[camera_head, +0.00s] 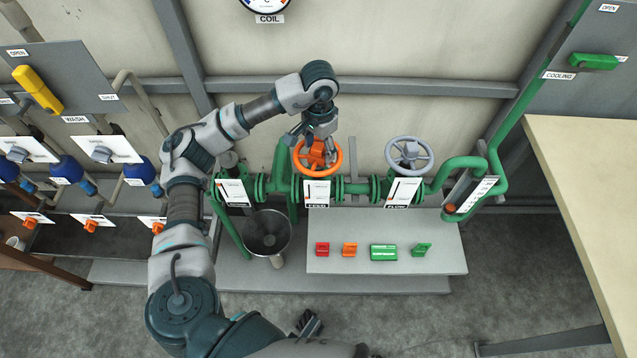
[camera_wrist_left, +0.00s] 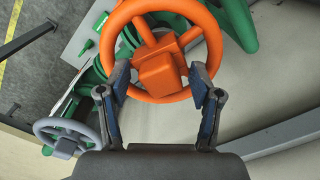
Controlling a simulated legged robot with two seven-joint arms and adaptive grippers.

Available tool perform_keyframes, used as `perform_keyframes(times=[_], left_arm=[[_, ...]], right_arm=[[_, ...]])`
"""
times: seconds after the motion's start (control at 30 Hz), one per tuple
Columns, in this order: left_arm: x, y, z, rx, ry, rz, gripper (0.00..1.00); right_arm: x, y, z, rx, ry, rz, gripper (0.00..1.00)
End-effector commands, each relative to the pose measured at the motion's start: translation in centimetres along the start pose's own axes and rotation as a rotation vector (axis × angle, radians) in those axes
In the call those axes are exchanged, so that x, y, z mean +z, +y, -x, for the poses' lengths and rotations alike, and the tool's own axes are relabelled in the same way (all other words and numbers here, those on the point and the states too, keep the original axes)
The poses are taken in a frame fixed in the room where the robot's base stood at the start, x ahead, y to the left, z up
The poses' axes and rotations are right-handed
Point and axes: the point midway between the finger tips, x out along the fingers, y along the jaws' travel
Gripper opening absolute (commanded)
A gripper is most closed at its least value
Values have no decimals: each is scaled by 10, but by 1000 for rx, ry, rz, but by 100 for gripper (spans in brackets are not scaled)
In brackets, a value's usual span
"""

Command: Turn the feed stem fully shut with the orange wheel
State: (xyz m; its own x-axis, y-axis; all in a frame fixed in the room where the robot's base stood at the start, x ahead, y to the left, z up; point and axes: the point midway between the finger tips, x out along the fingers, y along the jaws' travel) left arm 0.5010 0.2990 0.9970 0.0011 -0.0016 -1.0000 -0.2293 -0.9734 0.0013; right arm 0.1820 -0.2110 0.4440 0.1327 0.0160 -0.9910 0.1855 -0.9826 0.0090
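The orange wheel (camera_head: 336,160) sits upright on the green pipe run, above a white label card reading FEED. My left gripper (camera_head: 314,140) reaches it from above and behind, covering part of its top rim. In the left wrist view, the orange wheel (camera_wrist_left: 116,35) with its spokes and blocky hub (camera_wrist_left: 157,74) fills the upper middle. The left gripper (camera_wrist_left: 160,70) is open there, one finger on each side of the hub, with gaps to it. Whether the fingers touch the rim or spokes is unclear. The feed stem is hidden behind the wheel. A dark shape at the bottom edge may be my right gripper (camera_head: 308,322).
A grey wheel (camera_head: 409,154) stands to the right on the same pipes; it also shows in the left wrist view (camera_wrist_left: 67,137). A grey ledge (camera_head: 340,265) below carries red, orange and green pieces. A metal funnel (camera_head: 267,233) is to its left. A pale table (camera_head: 590,190) is at right.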

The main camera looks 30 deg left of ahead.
Motion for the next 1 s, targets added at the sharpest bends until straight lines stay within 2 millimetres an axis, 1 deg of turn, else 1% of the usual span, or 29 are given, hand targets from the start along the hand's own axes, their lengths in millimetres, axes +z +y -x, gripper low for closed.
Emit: perform_keyframes(times=[0.17,0.4,0.7,0.8,1.0], left_arm=[[1,0,17,1,3,0,62],[1,0,50,1,2,1,62],[1,-1,87,1,-1,2,62],[1,-1,91,1,-3,1,62],[1,-1,88,1,-5,1,62]], right_arm=[[-5,0,12,2,9,0,53],[-15,2,34,5,23,0,53],[-26,3,60,8,37,1,53],[-27,3,62,8,38,1,53],[-26,3,60,8,37,1,53]])
